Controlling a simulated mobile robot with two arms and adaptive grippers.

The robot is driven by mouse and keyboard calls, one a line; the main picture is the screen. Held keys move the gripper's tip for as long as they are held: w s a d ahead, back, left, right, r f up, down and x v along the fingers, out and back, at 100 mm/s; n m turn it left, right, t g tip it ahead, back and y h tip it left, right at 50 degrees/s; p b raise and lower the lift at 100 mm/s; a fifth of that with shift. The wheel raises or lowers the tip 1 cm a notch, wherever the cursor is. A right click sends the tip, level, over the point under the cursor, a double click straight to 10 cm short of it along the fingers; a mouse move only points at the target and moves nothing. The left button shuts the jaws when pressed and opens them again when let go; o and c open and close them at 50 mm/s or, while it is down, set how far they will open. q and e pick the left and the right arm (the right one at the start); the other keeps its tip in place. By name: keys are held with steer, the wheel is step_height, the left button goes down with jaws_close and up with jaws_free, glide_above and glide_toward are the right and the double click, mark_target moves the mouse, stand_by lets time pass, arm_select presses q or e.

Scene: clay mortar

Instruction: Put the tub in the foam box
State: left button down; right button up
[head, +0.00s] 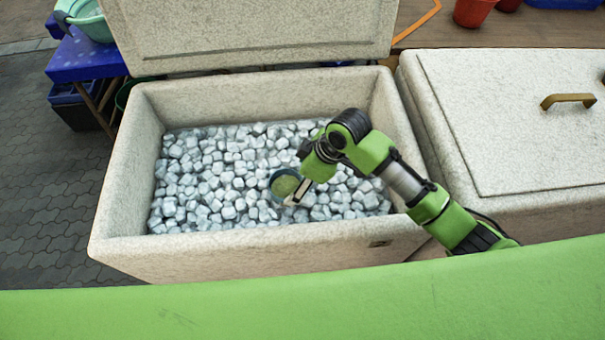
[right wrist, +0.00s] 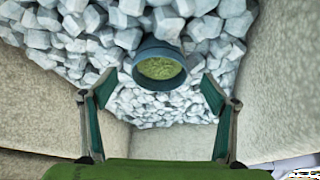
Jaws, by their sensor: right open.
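The tub (head: 284,184) is small, round and dark blue-grey, with green contents. It sits upright on the pale cubes inside the open foam box (head: 120,190). In the right wrist view the tub (right wrist: 160,68) lies ahead of and between the two fingers, with a gap on either side. My right gripper (head: 294,197) reaches into the box beside the tub; in the right wrist view its fingers (right wrist: 154,95) are spread and hold nothing. My left gripper is not in view.
Pale ice-like cubes (head: 215,180) fill the box's bottom. Its lid (head: 245,30) stands raised at the back. A second, closed foam box (head: 490,130) with a handle (head: 568,100) stands at right. A blue table (head: 85,55) is at the far left.

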steer(key=shift+v, duration=1.45)
